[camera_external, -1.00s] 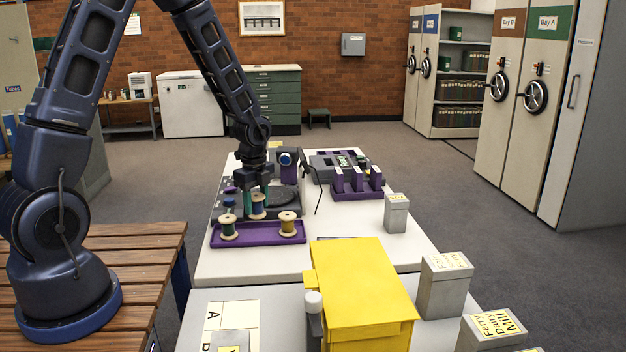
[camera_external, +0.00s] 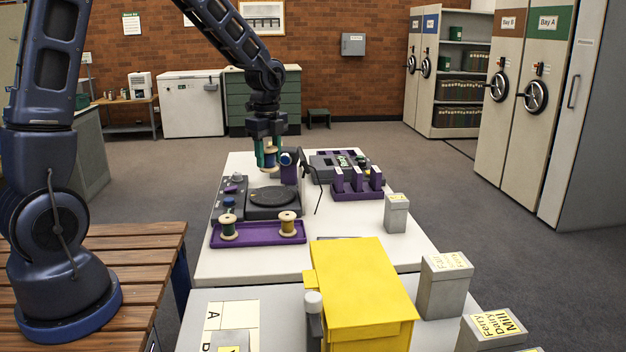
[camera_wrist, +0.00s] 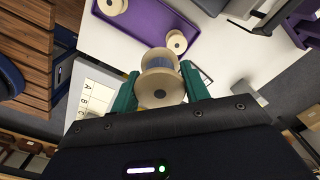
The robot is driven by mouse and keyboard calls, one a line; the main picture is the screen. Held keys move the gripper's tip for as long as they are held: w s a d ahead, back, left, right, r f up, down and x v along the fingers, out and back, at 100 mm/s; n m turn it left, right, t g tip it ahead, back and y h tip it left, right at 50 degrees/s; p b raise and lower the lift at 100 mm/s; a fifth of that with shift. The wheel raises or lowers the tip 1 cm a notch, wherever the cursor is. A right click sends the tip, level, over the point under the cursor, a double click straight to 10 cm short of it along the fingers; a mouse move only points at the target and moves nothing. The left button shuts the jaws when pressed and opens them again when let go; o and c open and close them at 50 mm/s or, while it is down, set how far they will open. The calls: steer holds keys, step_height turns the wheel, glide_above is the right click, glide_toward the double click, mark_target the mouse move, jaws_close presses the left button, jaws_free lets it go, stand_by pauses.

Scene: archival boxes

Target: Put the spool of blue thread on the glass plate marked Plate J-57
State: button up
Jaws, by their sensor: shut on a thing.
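My gripper (camera_external: 268,157) is shut on a wooden spool of blue thread (camera_external: 270,160), raised above the white table. In the wrist view the spool (camera_wrist: 160,84) sits between my gripper's green fingers (camera_wrist: 159,90), one pale flange facing the camera. A black device with a round disc (camera_external: 272,197) stands below on the table. I see no readable Plate J-57 label, and cannot tell which thing is that glass plate.
A purple tray (camera_external: 262,240) holds a dark-thread spool (camera_external: 229,228) and a yellow-thread spool (camera_external: 287,222). A purple rack (camera_external: 357,192) with upright pieces stands right of the device. A grey box (camera_external: 396,215) and a yellow case (camera_external: 360,290) stand nearer.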

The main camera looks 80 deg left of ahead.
steer(key=w+d, duration=0.4)
steer(key=w, duration=0.5)
steer(key=w+d, duration=0.4)
steer(key=w, duration=0.5)
steer(key=f, duration=2)
steer(key=shift+w+a, duration=0.1)
steer(key=shift+w, duration=0.15)
steer(key=shift+f, duration=0.1)
steer(key=o, duration=1)
